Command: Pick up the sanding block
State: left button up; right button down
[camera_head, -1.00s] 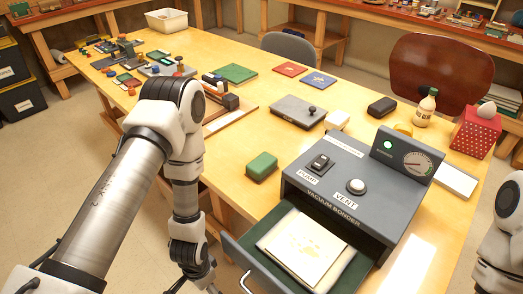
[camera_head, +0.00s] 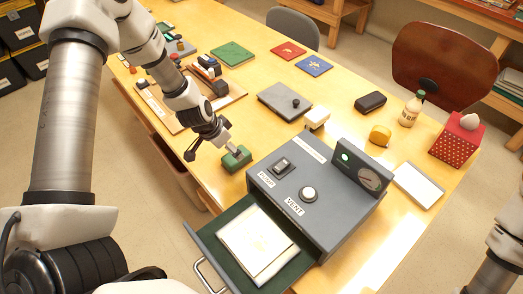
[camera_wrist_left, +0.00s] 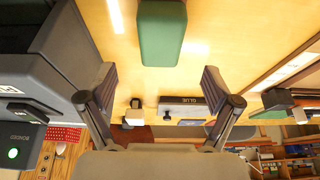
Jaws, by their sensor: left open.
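The sanding block, a green block with a darker lower part (camera_head: 238,161), lies on the wooden table just left of the grey machine. It also shows at the top middle of the left wrist view (camera_wrist_left: 162,35). My left gripper (camera_head: 213,146) is open and empty, close to the block from the far left side, and partly overlaps it in the head view. In the wrist view the spread fingers (camera_wrist_left: 158,78) leave a gap whose line runs toward the block, which lies beyond the fingertips. My right gripper is out of view; only part of that arm shows at the right edge.
The grey vacuum bonder (camera_head: 310,200) stands close right of the block, with its drawer (camera_head: 195,228) pulled out in front. A grey plate with a knob (camera_head: 280,99) and a wooden tray (camera_head: 190,112) lie farther back. Bare table surrounds the block's far side.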

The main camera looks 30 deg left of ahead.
aim_at(231, 157)
pick_arm(q)
jog(key=shift+b+x, duration=0.65)
jog(key=shift+x, duration=0.25)
jog(key=f+b, duration=0.1)
jog(key=b, duration=0.1)
jog(key=a+f+b, duration=0.1)
jog(key=shift+s+f, duration=0.25)
jog(key=shift+f, duration=0.1)
jog(key=f+b, duration=0.1)
jog(key=w+d+f+b, duration=0.1)
jog(key=w+f+b, duration=0.1)
jog(key=shift+w+d, duration=0.1)
jog(key=shift+d, duration=0.3)
jog(key=shift+w, duration=0.1)
jog(key=shift+a+r, duration=0.1)
jog(key=shift+a, duration=0.05)
jog(key=shift+s+a+r, duration=0.1)
jog(key=shift+s, duration=0.2)
jog(key=shift+c, duration=1.4)
jog(key=shift+s, duration=0.1)
jog(key=c, duration=1.1)
jog(key=shift+o, duration=0.2)
